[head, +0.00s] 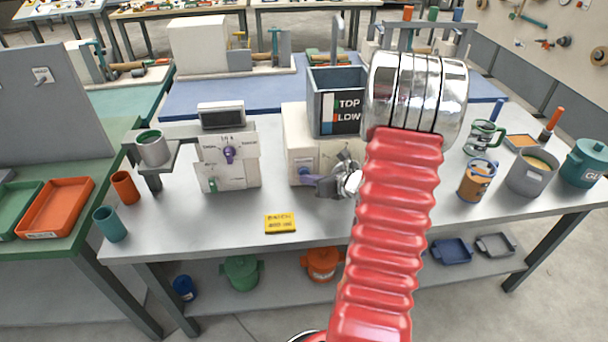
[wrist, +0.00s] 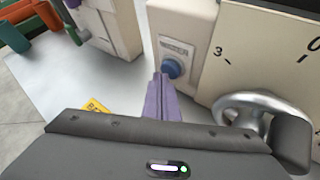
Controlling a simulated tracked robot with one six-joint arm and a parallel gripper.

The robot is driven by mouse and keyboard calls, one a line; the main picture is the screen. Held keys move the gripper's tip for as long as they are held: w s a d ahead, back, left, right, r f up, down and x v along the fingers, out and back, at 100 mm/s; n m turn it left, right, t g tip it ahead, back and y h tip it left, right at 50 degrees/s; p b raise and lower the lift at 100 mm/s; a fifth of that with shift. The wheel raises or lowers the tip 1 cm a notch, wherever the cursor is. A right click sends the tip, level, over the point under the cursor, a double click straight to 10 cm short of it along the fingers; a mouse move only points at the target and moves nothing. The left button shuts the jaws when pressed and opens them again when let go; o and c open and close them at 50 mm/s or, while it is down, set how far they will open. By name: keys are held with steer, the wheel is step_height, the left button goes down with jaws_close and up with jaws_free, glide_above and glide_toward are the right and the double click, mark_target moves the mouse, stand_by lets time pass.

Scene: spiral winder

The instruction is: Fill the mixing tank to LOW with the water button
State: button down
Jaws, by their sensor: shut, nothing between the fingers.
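The mixing tank (head: 318,112) is a dark grey open box on a white cabinet (head: 297,137) in the head view. Its front has a level window with the marks TOP and LOW; the water level is too small to read. A round blue button (wrist: 174,67) under a small label, too blurred to read, is on the cabinet face in the wrist view. My gripper (wrist: 160,76) is shut and empty, its purple fingertips close to the button's lower left. I cannot tell whether they touch it.
A metal handle (wrist: 245,108) beside a numbered dial is just right of my fingers. A white machine with a purple knob (head: 229,154) stands to the left. A yellow card (head: 280,223) lies in front. My red arm hides the bench behind it.

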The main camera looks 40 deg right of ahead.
steer(key=shift+s+a, duration=0.35)
steer(key=shift+s, duration=0.1)
steer(key=shift+s, duration=0.1)
steer(key=shift+s+a, duration=0.7)
steer(key=shift+s, duration=0.3)
steer(key=shift+s+a, duration=0.7)
steer(key=shift+s, duration=0.3)
